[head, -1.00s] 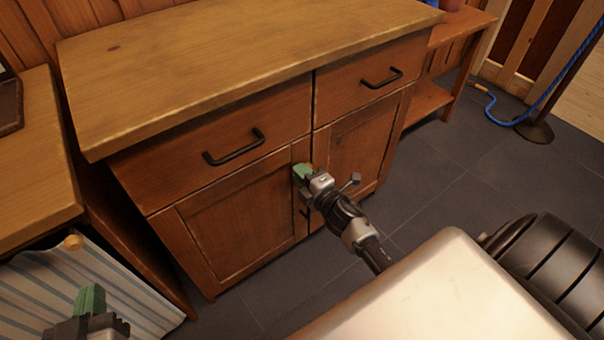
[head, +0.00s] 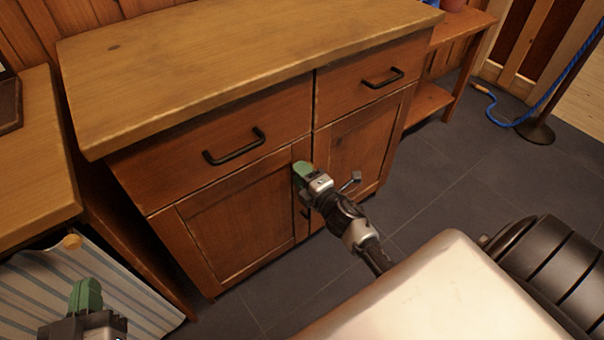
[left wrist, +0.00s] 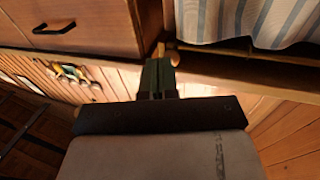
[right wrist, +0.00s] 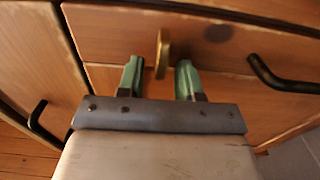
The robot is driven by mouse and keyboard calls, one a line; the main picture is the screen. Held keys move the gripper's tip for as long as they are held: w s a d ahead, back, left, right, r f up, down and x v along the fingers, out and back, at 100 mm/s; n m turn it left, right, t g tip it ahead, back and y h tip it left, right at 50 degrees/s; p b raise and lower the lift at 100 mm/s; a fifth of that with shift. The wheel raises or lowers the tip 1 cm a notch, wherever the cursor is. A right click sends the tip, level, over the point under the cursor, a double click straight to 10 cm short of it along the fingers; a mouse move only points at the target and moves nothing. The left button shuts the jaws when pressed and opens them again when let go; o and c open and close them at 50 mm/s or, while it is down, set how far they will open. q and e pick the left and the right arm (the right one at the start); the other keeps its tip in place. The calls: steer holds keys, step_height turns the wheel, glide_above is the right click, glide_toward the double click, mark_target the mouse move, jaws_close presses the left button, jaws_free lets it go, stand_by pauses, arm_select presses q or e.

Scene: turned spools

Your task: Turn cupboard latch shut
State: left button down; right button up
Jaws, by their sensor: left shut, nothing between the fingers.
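The cupboard (head: 235,215) has two doors below two drawers, and its doors look closed. The brass latch (right wrist: 163,52) shows in the right wrist view as a slim bar, upright in that picture, against the wood. My right gripper (right wrist: 158,80) is open, with one green finger on each side of the latch's lower end. Gaps show on both sides of it. In the head view the right gripper (head: 303,174) is at the upper door seam and largely hides the latch. My left gripper (head: 86,295) is shut and empty at the lower left; it also shows in the left wrist view (left wrist: 158,75).
Black drawer handles (head: 234,147) (head: 382,78) project above the doors. A side table (head: 35,150) stands at left, with striped cloth (head: 110,285) below it. A shelf unit (head: 432,98) and a blue rope (head: 510,122) are at right. The dark floor before the cupboard is clear.

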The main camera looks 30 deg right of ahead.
steer(key=shift+s, duration=0.1)
